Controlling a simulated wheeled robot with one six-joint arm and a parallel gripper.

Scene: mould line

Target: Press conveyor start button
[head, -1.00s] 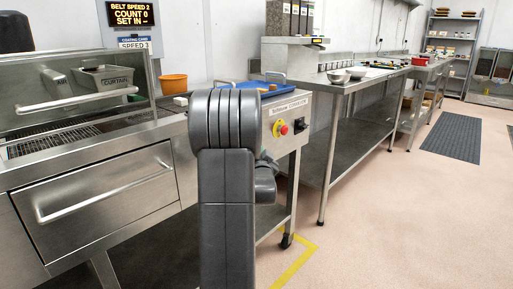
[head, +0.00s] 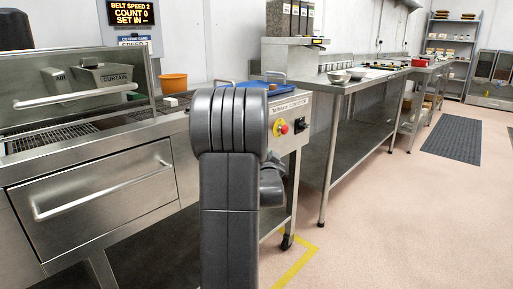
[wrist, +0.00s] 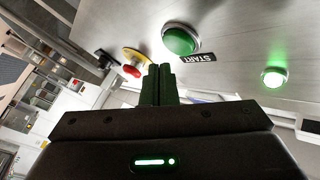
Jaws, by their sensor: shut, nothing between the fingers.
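The green start button (wrist: 181,40) is round with a silver rim, on a metal panel in the wrist view. A black START label (wrist: 198,58) sits just below it. My gripper (wrist: 159,72) is shut and empty. Its fingertips show below and left of the button in the picture, with a gap between them in the view; I cannot tell the true distance. In the head view my arm hides the gripper and the start button.
A red stop button on yellow (wrist: 132,70) sits near the fingers; the head view shows it on the conveyor's end panel (head: 280,127). A green lamp (wrist: 273,77) glows at the right.

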